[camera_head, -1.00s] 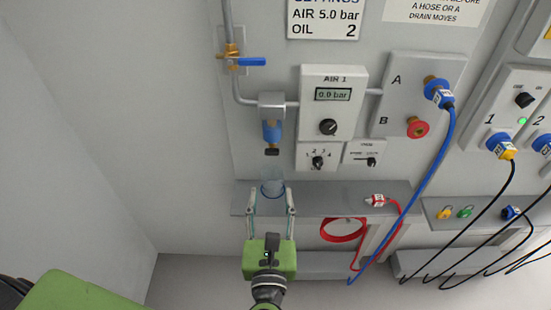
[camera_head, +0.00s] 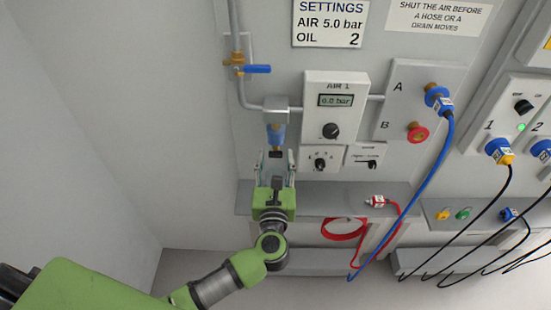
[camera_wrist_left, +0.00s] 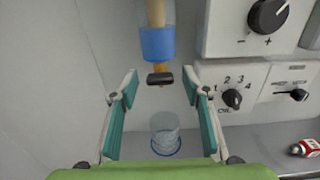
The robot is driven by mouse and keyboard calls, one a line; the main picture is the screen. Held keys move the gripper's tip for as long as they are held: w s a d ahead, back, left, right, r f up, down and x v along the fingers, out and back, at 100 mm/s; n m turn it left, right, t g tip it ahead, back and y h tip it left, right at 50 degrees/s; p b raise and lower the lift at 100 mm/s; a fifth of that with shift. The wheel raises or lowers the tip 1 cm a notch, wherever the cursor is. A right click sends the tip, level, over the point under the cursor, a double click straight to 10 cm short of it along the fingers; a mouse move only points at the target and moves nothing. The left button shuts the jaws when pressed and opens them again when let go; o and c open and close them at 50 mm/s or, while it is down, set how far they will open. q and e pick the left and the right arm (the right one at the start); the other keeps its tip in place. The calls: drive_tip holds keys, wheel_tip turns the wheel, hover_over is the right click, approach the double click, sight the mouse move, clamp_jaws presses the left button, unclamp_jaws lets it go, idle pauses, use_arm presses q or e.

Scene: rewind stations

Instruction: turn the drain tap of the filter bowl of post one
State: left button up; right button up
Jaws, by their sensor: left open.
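The filter bowl (camera_head: 276,135) is blue and hangs under a grey filter head on the wall panel. Its drain tap (camera_head: 275,154) is a small dark cross-piece at the bottom. In the left wrist view the blue bowl (camera_wrist_left: 157,44) sits at top centre, with the black tap (camera_wrist_left: 160,78) on a tan stem below it. My left gripper (camera_head: 276,158) is open, pointing up at the tap. In the left wrist view its teal-padded fingers (camera_wrist_left: 157,85) stand on either side of the tap, apart from it. My right gripper is not in view.
A clear cup (camera_wrist_left: 165,133) stands on the grey shelf (camera_head: 325,197) below the tap. The AIR 1 unit (camera_head: 349,88) reads 0.0 bar, close right of the bowl. A blue-handled valve (camera_head: 257,69) is above left. A red hose coil (camera_head: 343,228) hangs below the shelf.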

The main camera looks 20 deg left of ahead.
use_arm(q)
drive_tip(key=c, duration=1.1)
